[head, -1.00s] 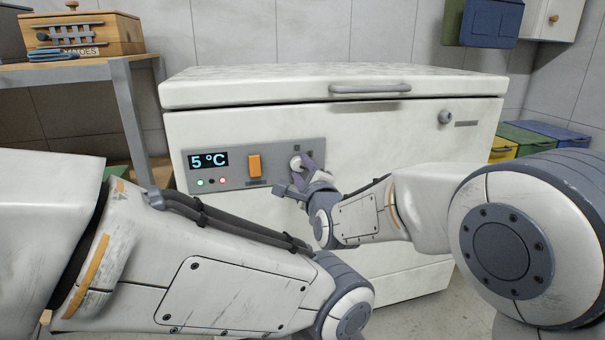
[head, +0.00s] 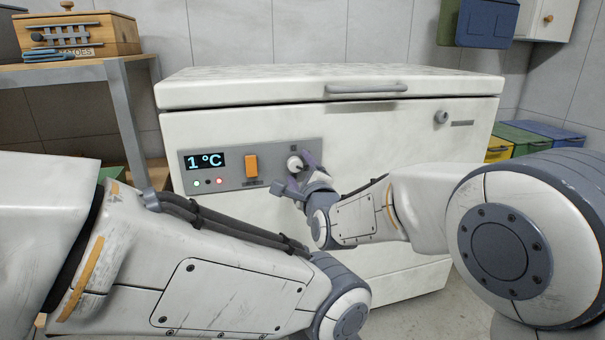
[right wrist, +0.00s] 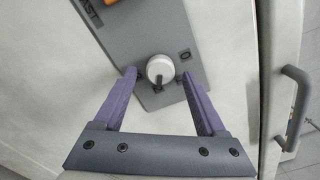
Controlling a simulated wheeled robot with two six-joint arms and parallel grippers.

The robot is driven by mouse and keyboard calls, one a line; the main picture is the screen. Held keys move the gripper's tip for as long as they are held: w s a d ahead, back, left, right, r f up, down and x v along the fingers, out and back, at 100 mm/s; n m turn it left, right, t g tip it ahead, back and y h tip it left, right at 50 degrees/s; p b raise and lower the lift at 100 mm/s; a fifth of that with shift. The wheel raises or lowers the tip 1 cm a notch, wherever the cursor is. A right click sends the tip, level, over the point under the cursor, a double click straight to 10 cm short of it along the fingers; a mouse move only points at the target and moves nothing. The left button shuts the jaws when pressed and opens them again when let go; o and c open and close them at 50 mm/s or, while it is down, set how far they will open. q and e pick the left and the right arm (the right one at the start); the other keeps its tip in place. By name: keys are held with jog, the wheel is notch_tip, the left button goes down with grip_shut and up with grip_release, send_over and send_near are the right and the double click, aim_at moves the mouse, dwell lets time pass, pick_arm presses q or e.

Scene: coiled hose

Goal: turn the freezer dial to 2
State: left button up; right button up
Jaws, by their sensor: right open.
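The freezer dial (head: 294,163) is a small round white knob on the grey control panel (head: 228,175) of the white chest freezer (head: 400,140). In the right wrist view the dial (right wrist: 160,68) sits between my right gripper's two purple fingertips (right wrist: 159,77), with a gap on each side. My right gripper (head: 303,165) is open at the dial in the head view. A small square mark shows on the panel beside the dial; I cannot read the dial's setting. The display (head: 206,160) reads 1 °C. My left gripper is out of view.
An orange switch (head: 251,165) is left of the dial, with small indicator lights below the display. The lid handle (head: 366,87) and a round lock (head: 441,118) are higher up. A metal-legged table (head: 100,68) holds a wooden box (head: 85,35) at left.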

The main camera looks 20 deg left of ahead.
jog(key=p+v, duration=0.3)
jog(key=v, duration=0.7)
jog(key=shift+d, duration=0.2)
jog(key=shift+s, duration=0.15)
